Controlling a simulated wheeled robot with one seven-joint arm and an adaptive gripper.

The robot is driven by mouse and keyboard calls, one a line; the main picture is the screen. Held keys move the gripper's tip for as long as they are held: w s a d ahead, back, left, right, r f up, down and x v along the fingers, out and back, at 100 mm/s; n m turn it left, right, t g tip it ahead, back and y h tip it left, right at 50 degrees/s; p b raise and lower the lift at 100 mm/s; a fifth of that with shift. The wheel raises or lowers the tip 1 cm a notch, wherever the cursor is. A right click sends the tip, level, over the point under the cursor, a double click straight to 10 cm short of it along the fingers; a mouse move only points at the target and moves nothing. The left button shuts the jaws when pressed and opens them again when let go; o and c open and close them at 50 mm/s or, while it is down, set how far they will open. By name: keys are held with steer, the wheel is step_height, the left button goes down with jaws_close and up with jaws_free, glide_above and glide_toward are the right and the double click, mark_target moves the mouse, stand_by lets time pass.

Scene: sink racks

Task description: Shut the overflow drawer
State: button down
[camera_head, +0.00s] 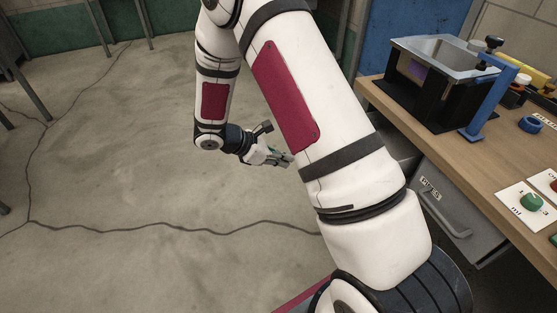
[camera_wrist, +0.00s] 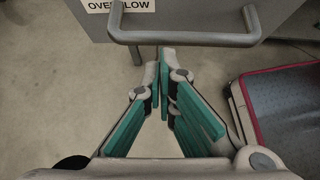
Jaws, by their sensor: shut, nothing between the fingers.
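The overflow drawer (camera_wrist: 190,18) shows in the wrist view as a grey front across the top, with a white label (camera_wrist: 122,4) reading OVERFLOW, partly cut off. Its grey bar handle (camera_wrist: 185,40) runs across in front of it. My gripper (camera_wrist: 160,64) is shut and empty, its teal-padded fingers pointing at the handle from just below it in the picture. I cannot tell whether the fingertips touch the handle. In the head view my gripper (camera_head: 284,160) is beside my forearm, which hides most of the overflow drawer; how far it stands out is hidden.
A second grey drawer (camera_head: 473,235) with a handle is under the wooden bench (camera_head: 455,150) at right. On the bench are a black rack with a metal basin (camera_head: 440,52), a blue clamp (camera_head: 490,100) and cards with knobs.

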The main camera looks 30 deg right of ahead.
steer(key=shift+d, duration=0.1)
steer(key=s+d, duration=0.1)
steer(key=d, duration=0.7)
steer(key=s+d, duration=0.2)
steer(key=d, duration=0.6)
steer(key=s+d, duration=0.2)
steer(key=d, duration=0.6)
steer(key=shift+d, duration=0.3)
steer(key=shift+r, duration=0.1)
steer(key=a, duration=0.3)
steer(key=w+a, duration=0.1)
steer(key=shift+a+f, duration=0.35)
steer(key=shift+f, duration=0.05)
steer(key=p+v, duration=0.1)
steer(key=v, duration=0.8)
steer(key=shift+a+r+p, duration=0.15)
steer(key=shift+p, duration=0.2)
